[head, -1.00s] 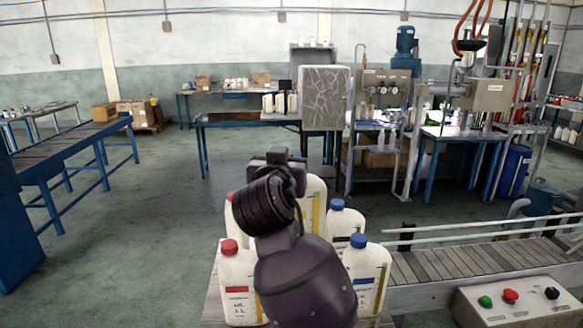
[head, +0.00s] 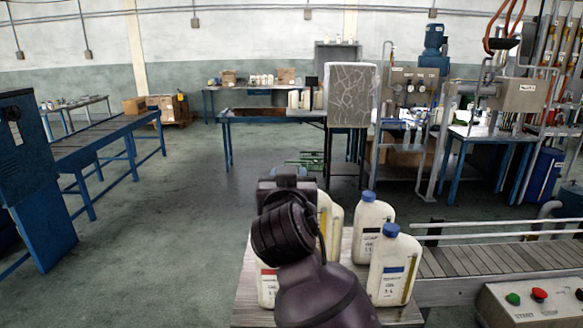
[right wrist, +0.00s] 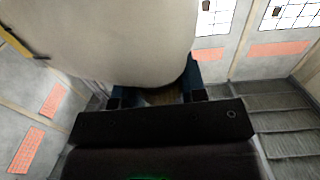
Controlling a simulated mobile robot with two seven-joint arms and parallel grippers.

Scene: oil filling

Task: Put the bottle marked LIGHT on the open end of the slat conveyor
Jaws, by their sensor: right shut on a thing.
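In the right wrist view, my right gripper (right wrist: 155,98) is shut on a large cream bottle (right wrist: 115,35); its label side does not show. In the head view, my dark arm (head: 300,255) rises from the bottom middle and hides its jaws. A pale bottle with a yellow strip (head: 330,222) stands partly behind it; I cannot tell if this is the held one. Two blue-capped bottles (head: 371,225) (head: 395,266) and a red-labelled bottle (head: 267,287) stand on the table. No LIGHT mark is readable. The slat conveyor (head: 470,262) lies to their right. My left gripper is not in view.
Guide rails (head: 500,236) run along the conveyor, and a button box (head: 535,305) stands at its front. The near slats look bare. A blue roller conveyor (head: 105,140) is at the left, with open floor between.

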